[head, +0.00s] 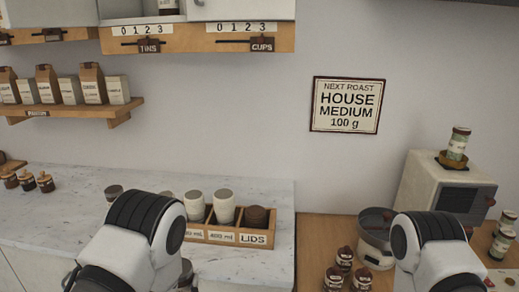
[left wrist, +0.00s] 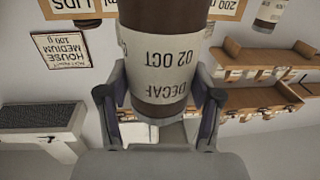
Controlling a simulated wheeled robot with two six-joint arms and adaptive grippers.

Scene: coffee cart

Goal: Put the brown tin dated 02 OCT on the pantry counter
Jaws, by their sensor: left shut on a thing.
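A brown tin (left wrist: 160,60) with a cream label reading "DECAF" and "02 OCT" fills the middle of the left wrist view, its print upside down there. My left gripper (left wrist: 160,94) is shut on it, one finger on each side. In the head view my left arm comes up in front of the marble counter (head: 60,205), and the tin cannot be made out there.
A wooden cup rack (head: 222,237) with a "LIDS" bin stands on the marble counter. Small brown-lidded jars (head: 28,181) stand at its left. A shelf of bags (head: 80,105) hangs above. A scale (head: 376,235), brown jars (head: 344,258) and a white machine (head: 440,195) are right.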

